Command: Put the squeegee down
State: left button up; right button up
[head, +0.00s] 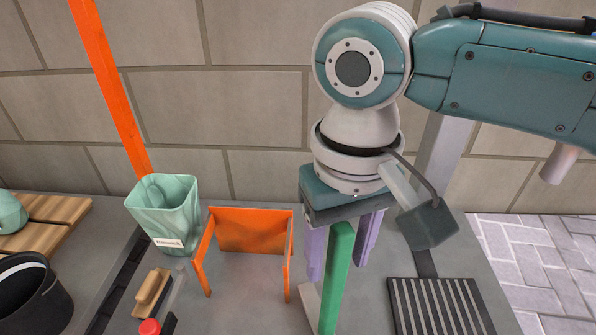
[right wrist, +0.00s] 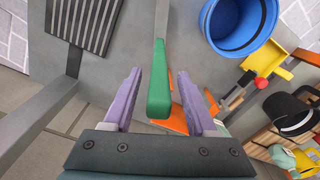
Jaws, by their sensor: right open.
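My right gripper (head: 337,270) points down in the middle of the head view, with its purple fingers spread. A long green bar (head: 336,285), which looks like the squeegee's handle, stands upright between them. In the right wrist view the green bar (right wrist: 158,85) lies between the fingers, with a gap on both sides. The lower end of the squeegee runs out of the head view, so I cannot see what it rests on. My left gripper is not in view.
An orange open frame (head: 252,232) and a pale green bin (head: 165,210) stand left of the gripper on the grey surface. A brush (head: 152,292) lies nearer. A ribbed grate (head: 440,305) is at right. The wrist view shows a blue bucket (right wrist: 236,42).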

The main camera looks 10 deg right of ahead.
notch_tip(320, 180, up, 11)
jog(key=p, duration=0.7)
jog(key=shift+f+p, duration=0.15)
jog(key=shift+p, duration=0.2)
jog(key=shift+r+p, duration=0.4)
jog(key=shift+r, duration=0.3)
jog(key=s+a+f+n+t+y, duration=0.25)
jog(key=s+a+y, duration=0.2)
jog(key=s, duration=0.45)
jog(key=s+d+m+t+h, duration=0.1)
jog(key=s+d+h, duration=0.3)
jog(key=s+d, duration=0.3)
jog(key=d, duration=0.5)
jog(key=shift+s+d+r+m, duration=0.15)
jog(key=shift+d+r+m, duration=0.15)
jog(key=shift+d+m, duration=0.05)
